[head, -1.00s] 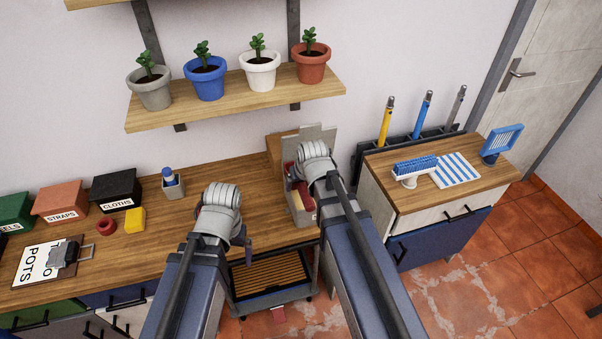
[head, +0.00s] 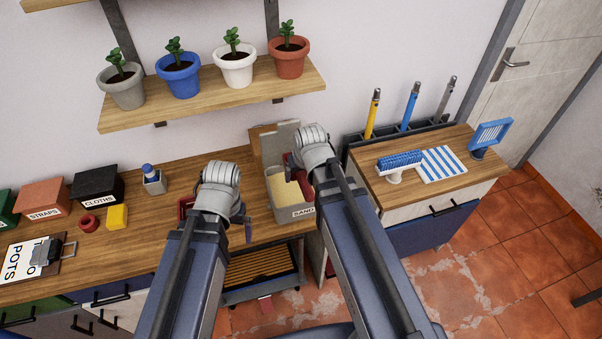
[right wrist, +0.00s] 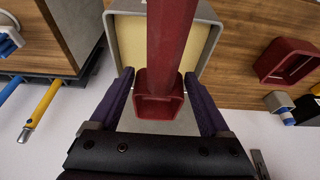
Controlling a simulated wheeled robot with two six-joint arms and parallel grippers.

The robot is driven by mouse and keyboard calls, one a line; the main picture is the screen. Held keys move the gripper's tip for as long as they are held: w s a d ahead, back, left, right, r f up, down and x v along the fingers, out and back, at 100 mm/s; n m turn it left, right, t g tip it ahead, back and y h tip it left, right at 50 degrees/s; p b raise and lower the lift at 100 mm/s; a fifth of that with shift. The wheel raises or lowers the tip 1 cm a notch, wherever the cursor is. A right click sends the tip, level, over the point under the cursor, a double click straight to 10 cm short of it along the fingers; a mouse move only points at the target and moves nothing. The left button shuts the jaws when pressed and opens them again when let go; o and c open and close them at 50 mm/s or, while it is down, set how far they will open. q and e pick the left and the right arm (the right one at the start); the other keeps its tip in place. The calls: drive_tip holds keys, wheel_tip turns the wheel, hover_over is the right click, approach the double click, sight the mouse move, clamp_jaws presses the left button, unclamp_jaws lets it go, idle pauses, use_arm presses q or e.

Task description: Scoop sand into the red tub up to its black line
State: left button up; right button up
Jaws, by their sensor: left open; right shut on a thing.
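The red scoop (right wrist: 172,40) is between the fingers of my right gripper (right wrist: 160,100), which is shut on it. In the head view my right gripper (head: 292,172) is at the right rim of the open grey sand bin (head: 292,214), and its arm hides most of the scoop. Pale sand (head: 289,190) shows inside the bin, behind the scoop in the right wrist view. The red tub (right wrist: 287,62) stands on the counter beside the bin. In the head view it is mostly hidden behind my left gripper (head: 245,224), which is open and empty. The black line is not visible.
A red ring (head: 89,222), a yellow block (head: 117,216) and a grey holder with a blue-capped bottle (head: 154,181) are on the counter's left. A brush (head: 400,166) lies on the right cabinet. Potted plants stand on the shelf (head: 215,95) above.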

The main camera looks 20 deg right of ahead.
drive_tip(key=shift+w+r+g+p, duration=0.2)
drive_tip(key=shift+w+g+p, duration=0.2)
drive_tip(key=shift+w+g, duration=0.75)
drive_tip(key=shift+g, duration=0.55)
drive_tip(key=g, duration=0.1)
drive_tip(key=w+g, duration=0.1)
drive_tip(key=shift+f+g, duration=0.15)
drive_tip(key=shift+g, duration=0.25)
drive_tip(key=shift+s+f+b, duration=0.3)
drive_tip(key=shift+s+b, duration=0.05)
drive_tip(key=shift+s, duration=0.05)
drive_tip(key=shift+f+b, duration=4.35)
drive_tip(key=shift+r, duration=0.15)
